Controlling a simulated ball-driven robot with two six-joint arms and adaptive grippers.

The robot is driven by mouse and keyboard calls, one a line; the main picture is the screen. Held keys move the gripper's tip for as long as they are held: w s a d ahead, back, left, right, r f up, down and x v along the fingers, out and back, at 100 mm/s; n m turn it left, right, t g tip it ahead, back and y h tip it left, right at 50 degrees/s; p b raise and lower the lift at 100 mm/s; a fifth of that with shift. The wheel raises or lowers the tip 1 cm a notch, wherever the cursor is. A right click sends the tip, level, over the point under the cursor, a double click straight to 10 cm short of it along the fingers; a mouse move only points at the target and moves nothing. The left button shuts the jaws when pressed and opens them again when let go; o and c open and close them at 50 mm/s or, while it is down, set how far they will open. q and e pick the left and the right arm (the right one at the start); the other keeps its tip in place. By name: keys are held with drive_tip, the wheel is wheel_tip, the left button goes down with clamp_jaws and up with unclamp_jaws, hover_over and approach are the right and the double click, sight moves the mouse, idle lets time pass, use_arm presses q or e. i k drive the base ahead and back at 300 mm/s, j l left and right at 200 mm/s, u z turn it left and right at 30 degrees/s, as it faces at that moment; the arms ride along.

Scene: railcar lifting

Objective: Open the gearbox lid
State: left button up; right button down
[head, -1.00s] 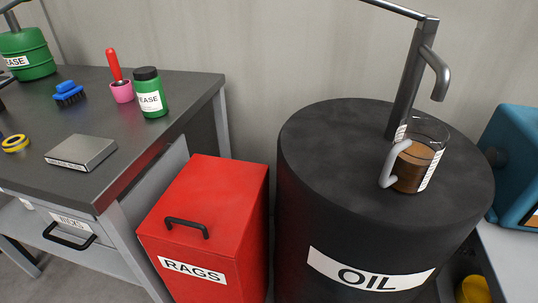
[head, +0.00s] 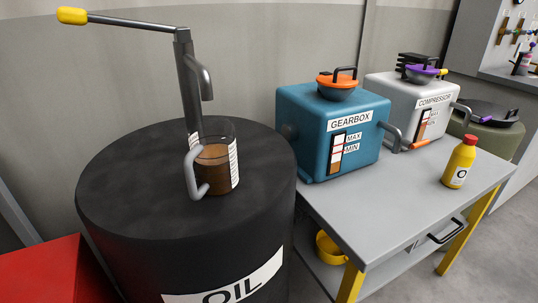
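The gearbox (head: 310,135) is a teal box with a GEARBOX label and a MAX/MIN level gauge. It stands on the left end of the grey table (head: 415,196). Its lid (head: 338,77) is orange with a dark handle and sits on top over a dark round neck; it looks closed. Neither of my grippers shows in the head view.
A black OIL drum (head: 110,190) stands at the left, with a pump (head: 188,85) and a jug of brown oil (head: 214,170) on it. A white compressor (head: 405,100) stands right of the gearbox. A yellow bottle (head: 460,162) stands on the table's right part.

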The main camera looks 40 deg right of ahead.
sight(334, 80)
drive_tip(key=z, duration=1.8)
